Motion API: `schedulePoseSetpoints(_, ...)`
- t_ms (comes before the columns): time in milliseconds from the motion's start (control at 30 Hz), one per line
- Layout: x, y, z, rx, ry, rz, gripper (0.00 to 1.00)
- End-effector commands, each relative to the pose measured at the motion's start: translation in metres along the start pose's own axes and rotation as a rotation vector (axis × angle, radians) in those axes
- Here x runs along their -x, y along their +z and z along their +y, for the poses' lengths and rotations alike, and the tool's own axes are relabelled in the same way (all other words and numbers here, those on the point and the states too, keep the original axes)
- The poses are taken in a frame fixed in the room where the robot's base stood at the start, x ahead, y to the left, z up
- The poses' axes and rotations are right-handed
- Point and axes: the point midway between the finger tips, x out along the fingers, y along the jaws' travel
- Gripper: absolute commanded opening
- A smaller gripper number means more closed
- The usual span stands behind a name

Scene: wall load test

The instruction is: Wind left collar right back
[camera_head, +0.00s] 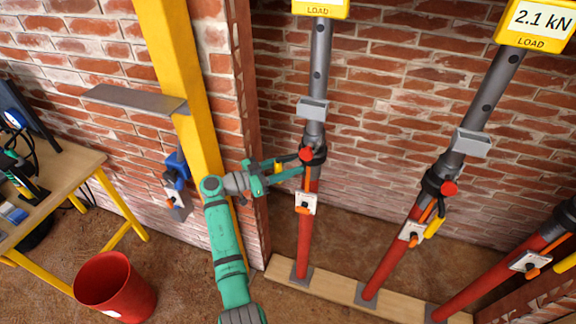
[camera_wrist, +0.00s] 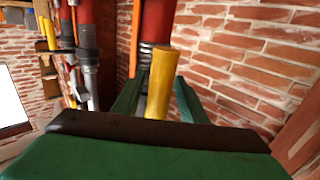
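The left prop (camera_head: 305,235) is a red lower tube with a grey upper tube, standing upright on the wooden sole board (camera_head: 330,291). Its dark collar (camera_head: 316,155) has a red knob (camera_head: 306,155) in front. A yellow handle at this collar, seen in the wrist view (camera_wrist: 163,82), stands between my fingers. My gripper (camera_head: 292,169) reaches the collar from the left. Its green fingers, also in the wrist view (camera_wrist: 157,98), are apart on either side of the handle. Whether either finger touches it I cannot tell. The left load display (camera_head: 320,8) is cut off, its reading hidden.
A middle prop (camera_head: 395,240) and a right prop (camera_head: 500,272) lean to the right. The middle display (camera_head: 540,22) reads 2.1 kN. A yellow post (camera_head: 176,65) with a grey shelf (camera_head: 137,99) stands left of my gripper. A red bucket (camera_head: 115,287) and a bench (camera_head: 55,185) are at left.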

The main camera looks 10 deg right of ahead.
Motion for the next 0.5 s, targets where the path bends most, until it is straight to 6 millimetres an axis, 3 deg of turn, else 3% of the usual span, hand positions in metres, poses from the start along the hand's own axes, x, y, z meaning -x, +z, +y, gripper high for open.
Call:
schedulePoseSetpoints(267, 0.003, -0.001, 0.0, -0.001, -0.001, 0.002, 0.38)
schedulePoseSetpoints(500, 0.031, -0.001, -0.001, -0.002, -0.004, 0.002, 0.38)
